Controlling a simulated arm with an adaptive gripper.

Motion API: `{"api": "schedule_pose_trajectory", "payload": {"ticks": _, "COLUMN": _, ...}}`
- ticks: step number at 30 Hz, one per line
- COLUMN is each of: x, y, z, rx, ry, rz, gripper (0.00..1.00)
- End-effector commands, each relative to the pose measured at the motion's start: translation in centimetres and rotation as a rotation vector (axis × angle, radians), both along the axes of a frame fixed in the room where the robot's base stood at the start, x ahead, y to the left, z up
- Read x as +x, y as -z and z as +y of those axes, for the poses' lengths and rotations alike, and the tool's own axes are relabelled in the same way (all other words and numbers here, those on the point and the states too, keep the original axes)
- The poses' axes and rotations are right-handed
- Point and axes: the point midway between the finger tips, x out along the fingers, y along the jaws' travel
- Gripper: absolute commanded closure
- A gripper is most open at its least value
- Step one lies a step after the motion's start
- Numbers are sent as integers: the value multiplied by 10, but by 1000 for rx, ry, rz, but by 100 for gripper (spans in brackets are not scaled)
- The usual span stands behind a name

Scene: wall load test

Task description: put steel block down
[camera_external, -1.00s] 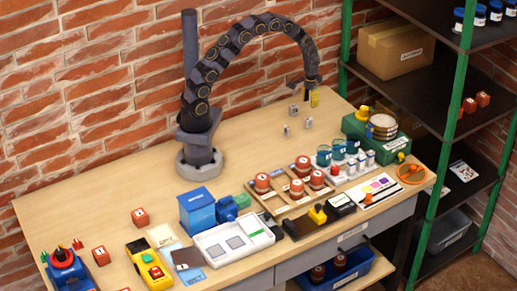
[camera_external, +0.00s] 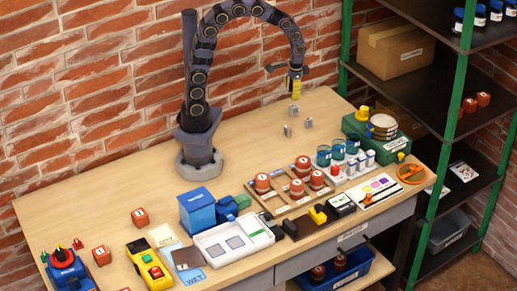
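My gripper (camera_external: 295,90) hangs at the end of the curved dark arm, above the back right part of the table. Its yellow part points down. A small grey steel block (camera_external: 295,97) shows at its lower tip and appears held clear of the table, though the fingers are too small to see well. Two more small grey steel blocks stand on the table below it, one at the left (camera_external: 287,130) and one at the right (camera_external: 308,122).
Bare wooden table (camera_external: 260,110) surrounds the two standing blocks. In front are a wooden rack (camera_external: 283,208) with red weights, a white tray (camera_external: 232,240) and a blue box (camera_external: 197,210). A green machine (camera_external: 362,128) stands to the right, beside the shelf unit (camera_external: 425,95).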

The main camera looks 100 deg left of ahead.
Motion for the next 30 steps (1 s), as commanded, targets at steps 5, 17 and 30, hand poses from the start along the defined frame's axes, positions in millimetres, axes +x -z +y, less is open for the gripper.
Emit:
{"api": "schedule_pose_trajectory", "payload": {"ticks": 5, "x": -56, "y": -36, "z": -72, "rx": -12, "ry": 170, "rz": 23, "gripper": 66}}
{"api": "schedule_pose_trajectory", "payload": {"ticks": 17, "x": -173, "y": -55, "z": -141, "rx": -34, "ry": 445, "rz": 65, "gripper": 66}}
{"api": "schedule_pose_trajectory", "payload": {"ticks": 30, "x": -182, "y": -55, "z": -142, "rx": -30, "ry": 462, "rz": 72, "gripper": 66}}
